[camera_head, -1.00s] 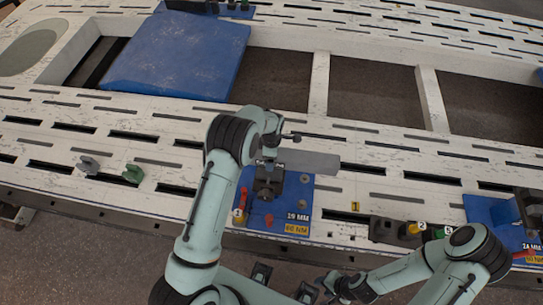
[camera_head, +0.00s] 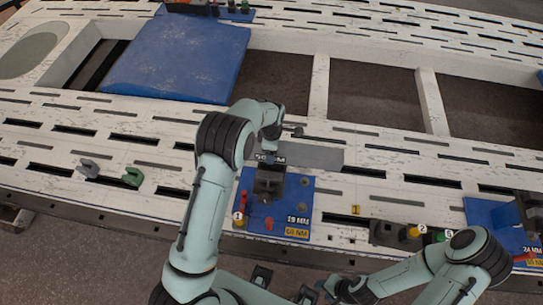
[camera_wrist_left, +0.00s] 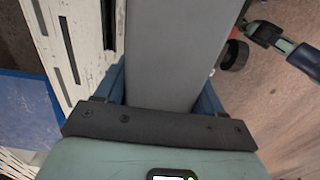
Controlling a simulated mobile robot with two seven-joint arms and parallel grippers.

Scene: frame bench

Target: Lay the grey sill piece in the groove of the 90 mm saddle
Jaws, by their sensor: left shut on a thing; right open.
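The grey sill piece (camera_head: 316,155) is a long flat bar, extending right from my left gripper over the white slotted bench. My left gripper (camera_head: 268,148) is shut on it, partly hidden by its own wrist. In the left wrist view the sill piece (camera_wrist_left: 175,50) runs lengthwise between the blue fingers. A dark block (camera_head: 268,182) on a blue plate (camera_head: 300,190) stands just nearer than the sill piece; I cannot tell whether it is the 90 mm saddle. A partly hidden "MM" label shows beside the gripper. My right gripper (camera_head: 334,286) is open, low beyond the bench's front edge.
Grey (camera_head: 88,168) and green (camera_head: 132,177) hooks stand at left on the bench. A dark holder (camera_head: 388,232) with a yellow knob (camera_head: 412,232) is at right, near another blue plate (camera_head: 482,209). A blue panel (camera_head: 175,58) lies behind.

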